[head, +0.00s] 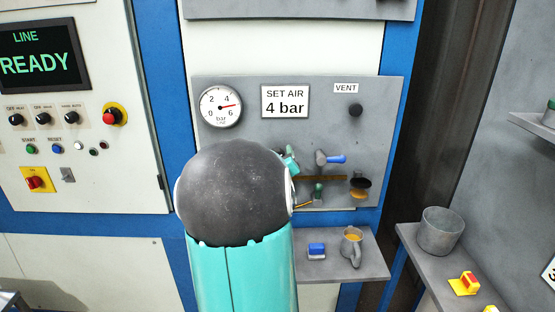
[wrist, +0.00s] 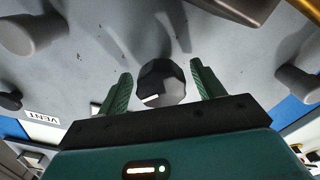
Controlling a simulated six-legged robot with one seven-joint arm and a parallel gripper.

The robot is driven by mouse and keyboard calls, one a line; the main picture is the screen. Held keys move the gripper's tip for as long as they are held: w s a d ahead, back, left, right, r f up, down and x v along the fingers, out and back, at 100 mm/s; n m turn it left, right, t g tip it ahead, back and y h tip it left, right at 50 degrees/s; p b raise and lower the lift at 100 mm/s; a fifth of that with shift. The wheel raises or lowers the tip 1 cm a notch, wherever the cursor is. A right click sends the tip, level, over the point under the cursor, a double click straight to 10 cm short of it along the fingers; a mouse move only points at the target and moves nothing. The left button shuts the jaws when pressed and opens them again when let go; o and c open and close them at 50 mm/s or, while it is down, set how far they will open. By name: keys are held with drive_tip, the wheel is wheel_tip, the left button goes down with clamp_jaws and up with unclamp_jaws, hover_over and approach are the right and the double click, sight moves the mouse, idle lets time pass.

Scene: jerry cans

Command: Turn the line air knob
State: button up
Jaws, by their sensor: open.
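A black faceted knob (wrist: 161,84) with a white mark on its face sits on the grey panel, seen close up in the wrist view. My gripper (wrist: 160,70) is open, with one green finger on each side of the knob and a visible gap at each side. I cannot tell how deep the fingers reach along the knob. In the head view my arm hides this knob. The round gauge (head: 220,106) has a red needle pointing right, between 4 and 6. A sign (head: 285,101) beside it reads "SET AIR 4 bar".
A small black knob (head: 355,110) sits under the VENT label (head: 346,88). A blue-handled valve (head: 337,159) and other fittings sit close to my gripper.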

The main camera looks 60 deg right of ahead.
drive_tip(key=v, duration=1.3)
drive_tip(key=shift+s+a, duration=0.2)
drive_tip(key=shift+a, duration=0.15)
